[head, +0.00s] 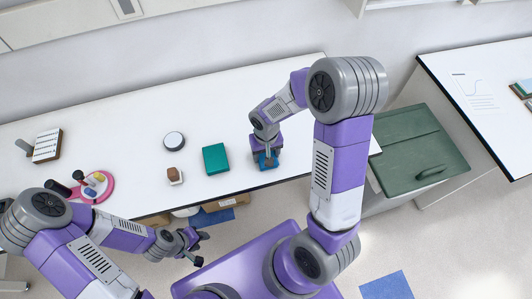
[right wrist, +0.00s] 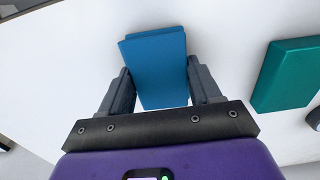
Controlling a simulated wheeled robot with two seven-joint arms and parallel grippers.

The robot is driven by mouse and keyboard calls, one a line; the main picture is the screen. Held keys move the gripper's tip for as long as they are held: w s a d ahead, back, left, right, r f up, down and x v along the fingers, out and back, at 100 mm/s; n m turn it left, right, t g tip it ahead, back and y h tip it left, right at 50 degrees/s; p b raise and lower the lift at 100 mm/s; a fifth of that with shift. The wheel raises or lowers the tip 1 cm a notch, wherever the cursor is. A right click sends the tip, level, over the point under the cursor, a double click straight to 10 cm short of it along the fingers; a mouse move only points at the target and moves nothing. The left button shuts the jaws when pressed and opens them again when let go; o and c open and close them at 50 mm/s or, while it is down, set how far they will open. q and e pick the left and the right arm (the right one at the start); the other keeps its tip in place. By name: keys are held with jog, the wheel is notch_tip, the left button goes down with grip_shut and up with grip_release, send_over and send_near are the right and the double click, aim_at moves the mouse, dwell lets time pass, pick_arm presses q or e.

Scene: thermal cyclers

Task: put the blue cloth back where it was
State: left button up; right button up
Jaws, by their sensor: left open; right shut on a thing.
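The blue cloth (right wrist: 158,60) is a folded, flat blue rectangle between the fingers of my right gripper (right wrist: 160,82) in the right wrist view. In the head view the cloth (head: 266,162) shows below my right gripper (head: 265,155), at the front part of the white table. The gripper is shut on it and partly covers it in the head view. I cannot tell whether the cloth touches the tabletop. My left gripper (head: 197,248) is open and empty, in front of the table's front edge.
A teal block (head: 216,158) lies left of the cloth, with a small brown item (head: 174,173) and a round white-topped object (head: 174,140) beyond. A pink tray (head: 103,192) and a rack (head: 47,146) stand at left. A green-lidded chest (head: 415,148) is at right. The tabletop's back is clear.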

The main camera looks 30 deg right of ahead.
jog(key=shift+f, duration=0.1)
jog(key=o, duration=0.9)
jog(key=shift+o, duration=0.2)
jog(key=shift+r, duration=0.35)
notch_tip(320, 180, up, 12)
jog(key=p, duration=0.2)
jog(key=shift+f, duration=0.15)
